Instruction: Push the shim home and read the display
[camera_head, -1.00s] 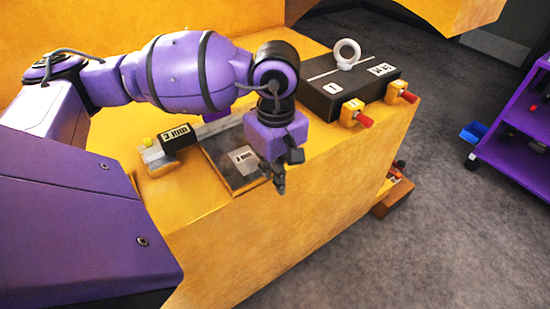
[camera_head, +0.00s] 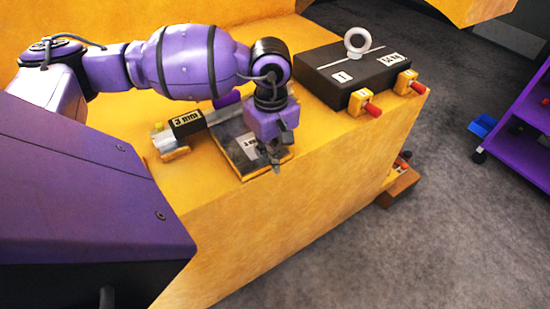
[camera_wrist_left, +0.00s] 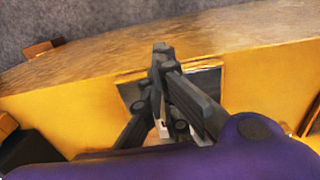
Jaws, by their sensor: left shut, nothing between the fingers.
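The shim is a dark flat plate (camera_head: 233,151) with a white label, lying on the yellow casting near its front edge. The label is partly covered by my left gripper (camera_head: 277,168), whose shut, empty fingers point down at the plate's front right edge. I cannot tell whether they touch it. In the left wrist view the closed fingertips (camera_wrist_left: 162,50) cross in front of the plate (camera_wrist_left: 207,84), hiding its middle. A small dark box with a white "3 mm" face (camera_head: 186,122), possibly the display, sits left of the plate. My right gripper is out of view.
A black block (camera_head: 335,82) with a white ring (camera_head: 357,41) on top stands to the right on the yellow casting (camera_head: 300,200). Two red-tipped clamps (camera_head: 368,106) (camera_head: 408,84) sit at its front. A purple cart (camera_head: 520,120) stands on the grey floor at right.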

